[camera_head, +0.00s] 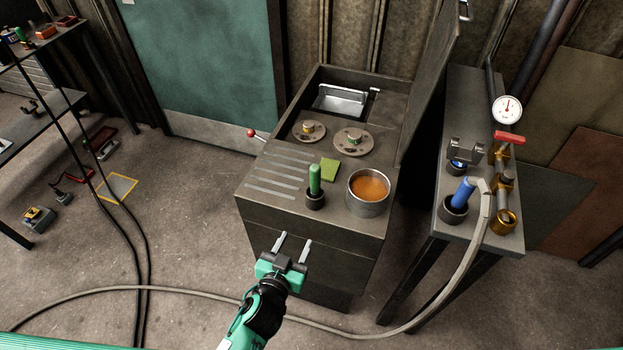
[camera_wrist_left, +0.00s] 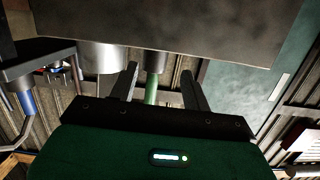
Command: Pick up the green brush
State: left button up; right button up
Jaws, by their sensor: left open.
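The green brush (camera_head: 314,180) stands upright in a small dark cup (camera_head: 315,201) on top of the grey machine cabinet, near its front edge. My left gripper (camera_head: 292,243) is open and empty, in front of the cabinet and apart from the brush, its fingers pointing toward the cabinet. In the left wrist view, which looks upside down, the green brush (camera_wrist_left: 151,92) and its dark cup (camera_wrist_left: 155,62) show between the two open fingers (camera_wrist_left: 158,72). My right gripper is not in view.
A metal pot of orange liquid (camera_head: 369,189) stands just right of the brush. A green pad (camera_head: 330,170) lies behind it. Two round flanged parts (camera_head: 353,141) sit farther back. A side bench (camera_head: 482,215) with a hose and blue-handled tool stands at right.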

pick_arm(q)
jog(key=t, duration=0.2)
send_near(313, 181)
jog(key=v, duration=0.2)
jog(key=shift+h, duration=0.3)
jog(key=x, duration=0.2)
jog(key=p+x, duration=0.1)
jog(key=x, duration=0.2)
jog(key=p+x, duration=0.1)
jog(key=x, duration=0.2)
jog(key=shift+w+a+f, duration=0.1)
jog(key=shift+a+f, duration=0.05)
jog(key=shift+f, duration=0.15)
jog(key=shift+w+r+p, duration=0.2)
jog(key=shift+w+p, duration=0.1)
jog(key=shift+w, duration=0.25)
jog(key=p+x, duration=0.1)
jog(key=x, duration=0.2)
jog(key=shift+w+d, duration=0.35)
jog(key=shift+w, duration=0.25)
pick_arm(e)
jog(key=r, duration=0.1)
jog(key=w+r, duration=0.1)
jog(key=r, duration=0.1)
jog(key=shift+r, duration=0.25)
